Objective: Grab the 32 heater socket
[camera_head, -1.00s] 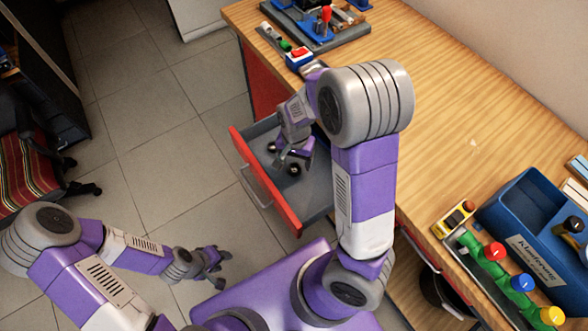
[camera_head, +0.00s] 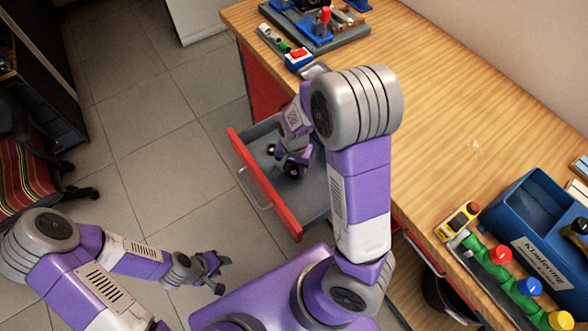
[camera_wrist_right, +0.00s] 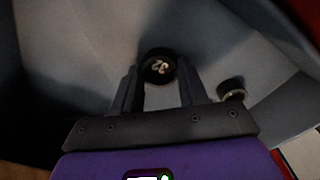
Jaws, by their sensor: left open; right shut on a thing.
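The 32 heater socket (camera_wrist_right: 158,68) is a small dark round piece with a pale "32" on its face. In the right wrist view it sits between the two fingertips of my right gripper (camera_wrist_right: 157,82), which is shut on it. In the head view my right gripper (camera_head: 288,162) is down inside the open drawer and partly covers the socket. A second dark socket (camera_wrist_right: 232,90) lies on the drawer floor beside the right finger, apart from the gripper; its marking is not readable. My left gripper (camera_head: 218,271) is open and empty above the floor, left of the drawer.
The open drawer (camera_head: 265,188) has a red front and grey inside walls close around my right gripper. The wooden workbench (camera_head: 455,120) is above and to the right. A blue crate (camera_head: 530,225) and colored-handled tools (camera_head: 500,254) stand at its right. The bench middle is clear.

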